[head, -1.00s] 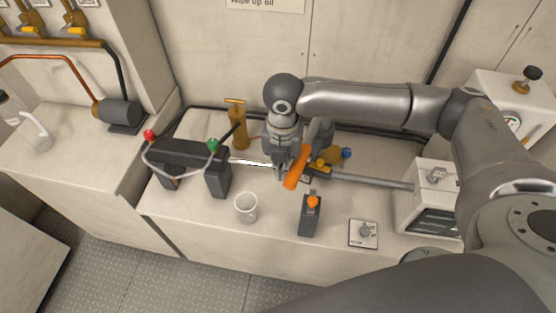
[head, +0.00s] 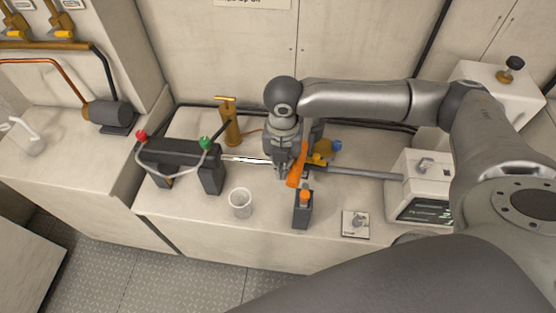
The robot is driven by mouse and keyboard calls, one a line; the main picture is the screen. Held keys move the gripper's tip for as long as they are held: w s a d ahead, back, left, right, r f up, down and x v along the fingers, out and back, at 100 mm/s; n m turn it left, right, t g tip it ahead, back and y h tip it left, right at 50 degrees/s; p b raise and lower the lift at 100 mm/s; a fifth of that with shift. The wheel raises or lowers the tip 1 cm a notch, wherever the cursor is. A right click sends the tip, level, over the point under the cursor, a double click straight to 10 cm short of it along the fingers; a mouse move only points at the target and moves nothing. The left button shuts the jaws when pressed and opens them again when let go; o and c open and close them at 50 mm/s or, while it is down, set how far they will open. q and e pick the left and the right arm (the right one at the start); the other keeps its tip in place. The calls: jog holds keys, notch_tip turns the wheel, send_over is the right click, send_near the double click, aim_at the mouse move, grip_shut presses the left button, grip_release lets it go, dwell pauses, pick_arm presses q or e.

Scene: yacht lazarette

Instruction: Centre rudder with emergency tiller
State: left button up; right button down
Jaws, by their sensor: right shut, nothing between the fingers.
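An orange bar (head: 297,168), which looks like the emergency tiller handle, slants up over the bench beside a horizontal metal rod (head: 360,173). My right gripper (head: 283,171) points down just left of the orange bar, close to the rod. It is shut with nothing held; whether its fingers touch the bar cannot be told. The rod runs from near the black bracket to a white box (head: 428,165) on the right. A brass and blue fitting (head: 322,158) sits behind the bar, partly hidden. My left gripper is out of view.
A white cup (head: 240,203), a dark block with an orange top (head: 302,213) and a small switch plate (head: 355,223) stand along the front of the bench. The black bracket (head: 183,152) with red and green knobs and a brass pump (head: 229,125) are left.

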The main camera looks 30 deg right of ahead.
jog(key=shift+s+d+p, duration=0.35)
jog(key=shift+s+d, duration=0.05)
jog(key=shift+s, duration=0.05)
dwell(0.3)
jog(key=shift+s+d+p, duration=0.45)
jog(key=shift+s+d, duration=0.15)
jog(key=shift+d, duration=0.05)
jog(key=shift+w+a, duration=0.95)
jog(key=shift+w, duration=0.05)
